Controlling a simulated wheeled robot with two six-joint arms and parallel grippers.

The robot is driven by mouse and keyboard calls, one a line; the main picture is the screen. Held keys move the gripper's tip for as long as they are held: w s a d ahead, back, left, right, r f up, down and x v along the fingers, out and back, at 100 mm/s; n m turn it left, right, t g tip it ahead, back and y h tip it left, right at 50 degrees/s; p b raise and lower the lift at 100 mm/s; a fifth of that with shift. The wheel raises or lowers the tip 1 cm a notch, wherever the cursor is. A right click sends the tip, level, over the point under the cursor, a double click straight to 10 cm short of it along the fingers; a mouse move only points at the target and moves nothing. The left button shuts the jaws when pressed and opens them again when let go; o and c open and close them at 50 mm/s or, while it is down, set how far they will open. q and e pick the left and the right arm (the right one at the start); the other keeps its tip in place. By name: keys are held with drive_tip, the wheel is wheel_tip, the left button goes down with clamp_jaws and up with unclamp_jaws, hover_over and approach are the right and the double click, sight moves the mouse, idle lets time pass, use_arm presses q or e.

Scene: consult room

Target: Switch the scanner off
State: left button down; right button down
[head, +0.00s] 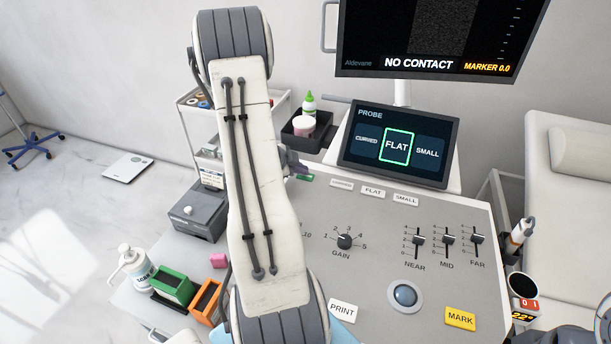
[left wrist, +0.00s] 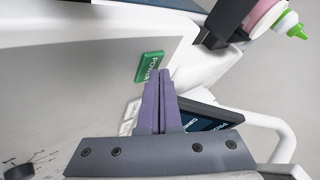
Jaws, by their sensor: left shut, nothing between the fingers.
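The scanner's console (head: 375,235) fills the middle right of the head view. Its monitor (head: 430,35) is lit and reads "NO CONTACT", and its touch panel (head: 398,173) is lit with FLAT outlined in green. The green power switch (head: 306,177) is at the console's far left corner, partly hidden by my left arm. In the left wrist view the green switch (left wrist: 150,67) shows part of the word POWER. My left gripper (head: 293,164) is shut and empty. In the left wrist view its purple fingertips (left wrist: 160,78) appear right beside the switch; I cannot tell whether they touch it.
Dark trays with a green-capped bottle (head: 309,103) stand behind the switch. A grey box (head: 197,213), a pump bottle (head: 133,265) and orange and green bins (head: 174,287) are left of the console. A cup (head: 523,288) and a couch (head: 572,200) are at right.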

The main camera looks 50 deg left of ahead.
sight(302, 177)
use_arm(q)
drive_tip(key=shift+s+d+f, duration=0.15)
drive_tip(key=shift+d+f, duration=0.15)
drive_tip(key=shift+f, duration=0.25)
drive_tip(key=shift+r+p, duration=0.6)
drive_tip(key=shift+a+r, duration=0.1)
drive_tip(key=shift+r, duration=0.1)
drive_tip(key=shift+w+r, duration=0.1)
drive_tip(key=shift+w, duration=0.1)
drive_tip(key=shift+r+p, duration=0.2)
drive_tip(key=shift+p, duration=0.15)
wheel_tip(302, 177, up, 5)
drive_tip(key=p, duration=0.5)
drive_tip(key=shift+f, duration=0.1)
drive_tip(key=shift+a+f, duration=0.1)
